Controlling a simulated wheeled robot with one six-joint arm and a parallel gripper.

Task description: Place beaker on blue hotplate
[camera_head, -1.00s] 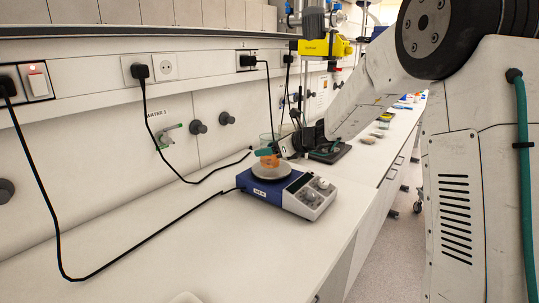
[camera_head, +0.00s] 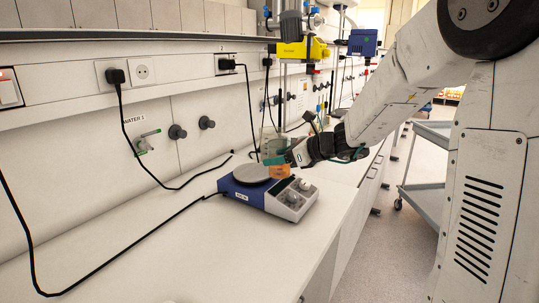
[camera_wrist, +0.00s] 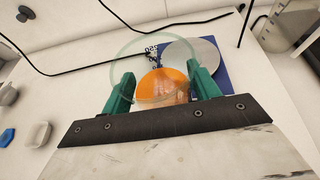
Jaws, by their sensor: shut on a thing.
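The clear glass beaker (camera_head: 279,171) with orange liquid is between the green fingers of my gripper (camera_head: 277,159). In the wrist view the fingers are on both sides of the beaker (camera_wrist: 163,85), and its wide round rim faces the camera. The blue hotplate (camera_head: 243,190) stands on the bench, with a round light-grey plate and a knob panel at the right. In the head view the beaker appears at the plate's right rear edge. In the wrist view the hotplate (camera_wrist: 224,82) is partly behind the beaker. The beaker's base is hidden, so I cannot tell whether it touches anything.
A black power cable (camera_head: 120,238) runs along the bench to the hotplate. A yellow device (camera_head: 301,50) on a stand is farther back. Wall valves and sockets line the left. The front bench (camera_head: 190,262) is clear. A grey cart (camera_head: 428,165) stands at the right.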

